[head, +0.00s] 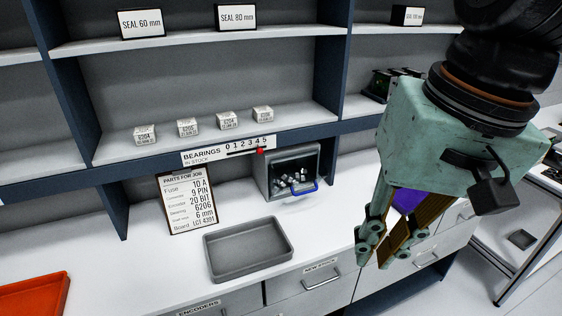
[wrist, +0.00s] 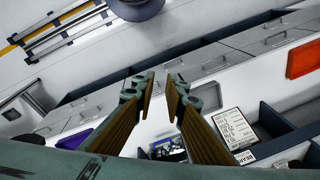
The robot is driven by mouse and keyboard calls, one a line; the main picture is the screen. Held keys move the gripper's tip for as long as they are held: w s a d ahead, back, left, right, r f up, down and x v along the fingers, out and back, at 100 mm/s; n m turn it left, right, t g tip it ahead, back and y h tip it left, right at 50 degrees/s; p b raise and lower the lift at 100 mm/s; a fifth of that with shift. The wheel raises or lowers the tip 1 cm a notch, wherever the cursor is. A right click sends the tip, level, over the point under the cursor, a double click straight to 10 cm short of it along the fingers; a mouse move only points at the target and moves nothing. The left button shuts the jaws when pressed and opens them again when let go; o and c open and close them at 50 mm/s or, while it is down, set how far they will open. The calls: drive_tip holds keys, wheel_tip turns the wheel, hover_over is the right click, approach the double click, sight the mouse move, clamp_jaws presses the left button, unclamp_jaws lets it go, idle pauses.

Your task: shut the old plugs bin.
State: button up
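A grey open-fronted bin (head: 267,177) with a blue handle (head: 303,190) stands on the white counter below the shelf. Small metallic plug-like parts lie inside it. No label naming it as the old plugs bin is readable. In the wrist view the bin's contents (wrist: 168,148) show small and partly hidden behind the right finger. My gripper (head: 383,245) hangs to the right of the bin and nearer the camera, clear of it. In the wrist view my gripper (wrist: 160,84) is open with nothing between its fingers.
A grey tray (head: 248,274) lies in front of the bin, and a parts sign (head: 186,203) stands to its left. An orange tray (head: 35,298) is at far left. Drawers (head: 312,280) run under the counter. A purple object (head: 408,200) is partly hidden behind my gripper.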

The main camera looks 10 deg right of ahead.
drive_tip(key=w+a+f+m+g+y+b, duration=0.1)
drive_tip(key=w+f+m+y, duration=0.2)
drive_tip(key=w+m, duration=0.3)
drive_tip(key=w+a+f+m+g+y, duration=0.1)
drive_tip(key=w+f+m+y, duration=0.2)
drive_tip(key=w+m, duration=0.3)
drive_tip(key=w+a+f+m+g+y+b, duration=0.1)
drive_tip(key=w+a+f+m+g+y, duration=0.1)
drive_tip(key=w+f+m+y, duration=0.3)
drive_tip(key=shift+w+d+f+m+t+y+b, duration=0.1)
drive_tip(key=shift+w+d+f+m+t+y, duration=0.45)
drive_tip(key=shift+w+d+f+m+t, duration=2)
drive_tip(key=shift+w+d+f+m+t+y+b, duration=0.15)
drive_tip(key=shift+w+d+f+m+t+y, duration=0.8)
drive_tip(key=shift+w+d+f+m, duration=2.75)
drive_tip(key=shift+w+d+f+m+t+y+b, duration=0.1)
drive_tip(key=shift+w+d+f+m+t+y, duration=0.1)
drive_tip(key=shift+w+d+f+m+t, duration=2.95)
drive_tip(key=w+r+m+g, duration=0.1)
drive_tip(key=w+r+m, duration=0.1)
drive_tip(key=m, duration=0.1)
drive_tip(key=shift+w+d+g, duration=0.3)
drive_tip(key=shift+d+g, duration=0.05)
drive_tip(key=shift+a, duration=0.1)
